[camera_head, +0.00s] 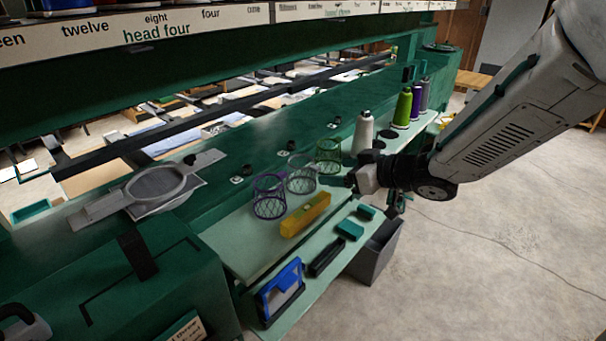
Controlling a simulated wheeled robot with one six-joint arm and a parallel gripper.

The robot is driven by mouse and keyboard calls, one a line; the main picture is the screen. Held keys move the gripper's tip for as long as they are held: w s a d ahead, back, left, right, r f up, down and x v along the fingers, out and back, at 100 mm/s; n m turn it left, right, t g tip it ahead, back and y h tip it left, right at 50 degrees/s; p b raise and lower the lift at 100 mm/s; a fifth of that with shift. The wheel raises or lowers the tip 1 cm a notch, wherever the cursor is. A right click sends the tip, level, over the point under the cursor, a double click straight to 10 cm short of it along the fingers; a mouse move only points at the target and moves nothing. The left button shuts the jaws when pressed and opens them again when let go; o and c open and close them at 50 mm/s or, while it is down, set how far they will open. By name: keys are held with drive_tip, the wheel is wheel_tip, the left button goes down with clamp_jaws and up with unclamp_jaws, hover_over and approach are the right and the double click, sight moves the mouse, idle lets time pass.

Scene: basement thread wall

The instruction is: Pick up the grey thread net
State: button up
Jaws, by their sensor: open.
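The grey thread net (301,176) is a pale mesh cup standing on the green machine ledge. It sits between a purple thread net (268,197) on its left and a green thread net (328,156) on its right. My gripper (343,181) is open, just right of the grey net and in front of the green one, pointing left. A gap shows between the gripper and the grey net. The fingertips are small and dark, so their exact spread is hard to see.
A yellow level-like block (305,215) lies in front of the nets. White (363,133), green (402,108) and purple thread cones stand to the right. A lower shelf holds a blue-framed item (282,290) and small teal blocks (349,230). A grey bin (377,252) stands below.

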sight(318, 168)
drive_tip(key=x, duration=0.7)
drive_tip(key=c, duration=1)
drive_tip(key=shift+r, duration=0.15)
drive_tip(key=shift+c, duration=0.2)
drive_tip(key=shift+r, duration=0.25)
drive_tip(key=r, duration=0.3)
drive_tip(key=shift+s+d, duration=0.2)
drive_tip(key=shift+d, duration=0.05)
drive_tip(key=shift+c, duration=0.2)
drive_tip(key=s+d+r, duration=0.1)
drive_tip(key=s+d, duration=0.8)
drive_tip(key=d, duration=0.3)
drive_tip(key=shift+d, duration=0.15)
